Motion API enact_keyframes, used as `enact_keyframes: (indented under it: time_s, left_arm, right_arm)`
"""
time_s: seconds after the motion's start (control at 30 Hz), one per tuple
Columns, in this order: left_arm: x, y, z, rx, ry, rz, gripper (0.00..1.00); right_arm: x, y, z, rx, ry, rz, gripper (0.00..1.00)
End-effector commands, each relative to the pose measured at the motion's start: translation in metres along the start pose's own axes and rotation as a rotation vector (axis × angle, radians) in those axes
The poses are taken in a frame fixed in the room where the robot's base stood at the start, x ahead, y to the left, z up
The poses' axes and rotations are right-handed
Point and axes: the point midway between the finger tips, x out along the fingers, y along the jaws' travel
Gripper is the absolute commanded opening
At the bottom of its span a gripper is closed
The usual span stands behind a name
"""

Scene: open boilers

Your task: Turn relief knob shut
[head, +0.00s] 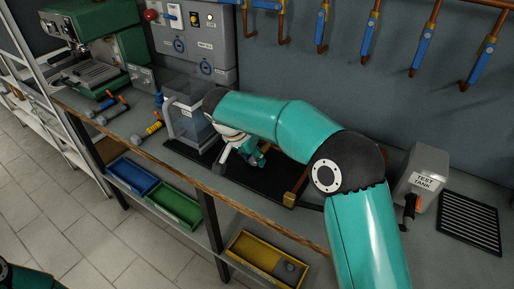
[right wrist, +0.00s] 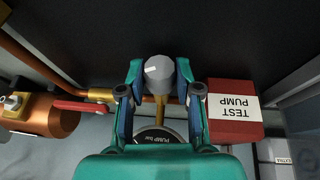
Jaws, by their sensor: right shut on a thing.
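The relief knob (right wrist: 159,73) appears to be the grey, rounded knob with a white mark in the right wrist view. It sits at the end of a brass stem, above the pump gauge (right wrist: 158,135). My right gripper (right wrist: 159,84) has one finger on each side of the knob and is shut on it. In the head view the right gripper (head: 257,156) is low over the black mat, partly hidden by my forearm, and the knob cannot be made out there. My left gripper is out of view.
A red test pump box (right wrist: 236,108) stands close right of the fingers. A copper cylinder (right wrist: 45,113) with a red lever (right wrist: 82,107) is at left. A clear tank (head: 187,103) stands beside my right arm.

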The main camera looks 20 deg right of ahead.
Motion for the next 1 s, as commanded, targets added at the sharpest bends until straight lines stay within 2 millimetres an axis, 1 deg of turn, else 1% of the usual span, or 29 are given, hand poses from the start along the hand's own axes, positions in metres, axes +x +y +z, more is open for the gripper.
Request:
enact_keyframes:
  time_s: [0.03, 0.3, 0.33, 0.4, 0.47, 0.8, 0.87, 1.0]
  left_arm:
    - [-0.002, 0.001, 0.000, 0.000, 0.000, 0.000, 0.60]
    - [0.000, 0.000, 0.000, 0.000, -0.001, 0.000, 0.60]
    - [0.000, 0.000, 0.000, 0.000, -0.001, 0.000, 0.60]
    - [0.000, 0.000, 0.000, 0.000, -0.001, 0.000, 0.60]
    - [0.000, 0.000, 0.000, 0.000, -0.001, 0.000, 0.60]
    - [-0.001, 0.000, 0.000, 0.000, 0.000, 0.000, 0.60]
    - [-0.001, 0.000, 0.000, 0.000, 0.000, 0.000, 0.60]
    - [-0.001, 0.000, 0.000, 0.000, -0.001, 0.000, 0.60]
  right_arm:
    - [-0.003, -0.002, -0.001, -0.002, 0.003, -0.005, 0.00]
    - [-0.002, -0.003, -0.001, -0.001, 0.005, -0.006, 0.00]
    - [-0.002, -0.003, -0.001, -0.001, 0.005, -0.006, 0.38]
    - [-0.002, -0.002, -0.001, -0.001, 0.005, -0.005, 0.50]
    - [-0.002, -0.002, -0.001, -0.001, 0.005, -0.004, 0.59]
    - [-0.003, -0.001, -0.001, 0.000, 0.003, -0.001, 0.59]
    - [-0.006, -0.001, -0.001, 0.000, 0.003, -0.001, 0.59]
    - [-0.023, -0.001, -0.001, 0.001, 0.005, -0.002, 0.59]
